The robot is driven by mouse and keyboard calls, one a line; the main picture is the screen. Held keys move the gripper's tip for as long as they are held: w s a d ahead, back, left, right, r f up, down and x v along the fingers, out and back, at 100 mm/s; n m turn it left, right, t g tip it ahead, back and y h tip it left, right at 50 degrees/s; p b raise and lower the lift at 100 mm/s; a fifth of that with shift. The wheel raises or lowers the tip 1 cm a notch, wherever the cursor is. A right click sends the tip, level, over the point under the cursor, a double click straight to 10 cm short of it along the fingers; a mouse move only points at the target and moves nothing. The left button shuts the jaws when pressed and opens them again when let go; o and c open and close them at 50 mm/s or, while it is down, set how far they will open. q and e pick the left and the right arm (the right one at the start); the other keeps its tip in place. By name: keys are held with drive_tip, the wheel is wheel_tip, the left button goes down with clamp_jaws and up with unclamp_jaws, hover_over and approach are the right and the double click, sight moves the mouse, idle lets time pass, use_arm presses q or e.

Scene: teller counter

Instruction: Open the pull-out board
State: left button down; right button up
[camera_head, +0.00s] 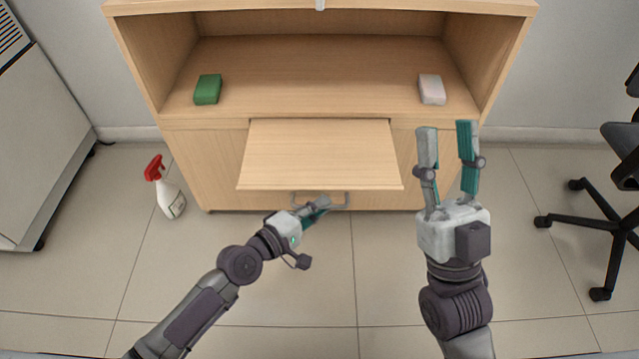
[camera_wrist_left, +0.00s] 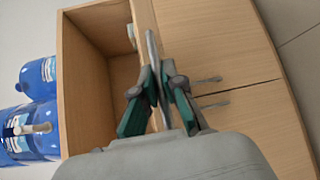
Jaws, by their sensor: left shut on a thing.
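The pull-out board (camera_head: 320,152) is a flat light-wood panel. It sticks well out from the front of the wooden counter (camera_head: 216,160), just below the open shelf. A grey bar handle (camera_head: 342,203) shows at its front edge. My left gripper (camera_head: 322,203) is at this handle and shut on it. In the left wrist view, the fingers of my left gripper (camera_wrist_left: 158,75) close on a thin grey bar, partly hidden by them. My right gripper (camera_head: 447,128) is open and empty, fingers apart, at the right of the board.
A green block (camera_head: 208,89) and a pale block (camera_head: 431,89) lie on the shelf. A spray bottle (camera_head: 170,195) stands on the floor at left, an office chair (camera_head: 608,205) at right. Large blue bottles (camera_wrist_left: 38,125) show in the left wrist view. Floor before the counter is clear.

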use_arm(q)
drive_tip(key=shift+s, duration=1.15)
use_arm(e)
drive_tip(key=shift+w+a+f+g+h, duration=0.2)
drive_tip(key=shift+w+f+g+h, duration=0.3)
drive_tip(key=shift+w+f+g, duration=0.65)
drive_tip(key=shift+w+r+t, duration=0.1)
drive_tip(key=shift+w+t, duration=0.05)
drive_tip(key=shift+t, duration=0.1)
use_arm(q)
drive_tip(key=c, duration=1.2)
unclamp_jaws()
drive_tip(key=shift+c, duration=0.2)
drive_tip(key=v, duration=1.2)
